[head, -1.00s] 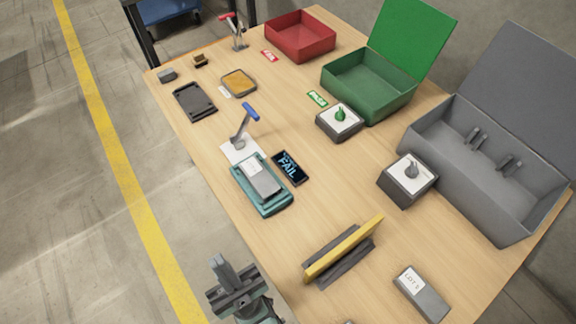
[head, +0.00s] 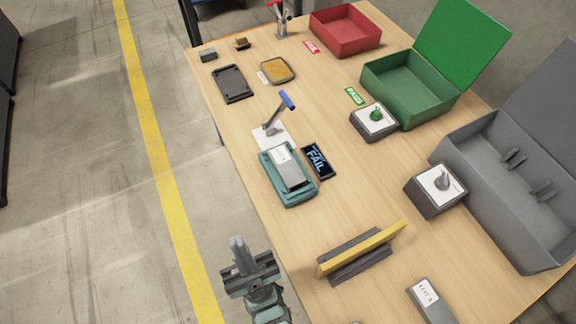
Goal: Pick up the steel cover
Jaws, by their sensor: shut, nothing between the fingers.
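A grey metal piece with a white label (head: 290,170) lies in a teal fixture (head: 299,199) near the bench's left edge. It looks like the steel cover, but I cannot be sure. A dark grey plate with holes (head: 232,84) lies flat farther back at the left edge, and a grey block with a lot label (head: 433,305) lies at the front right. My gripper (head: 237,245) is at the lower left, just off the bench's left edge in the picture. It is shut and empty, apart from the teal fixture and nearer the camera.
A blue-handled clamp (head: 274,115) stands behind the fixture. A yellow bar on a dark holder (head: 362,248) stands in front. Red (head: 346,42), green (head: 402,85) and grey (head: 470,165) bins line the right side.

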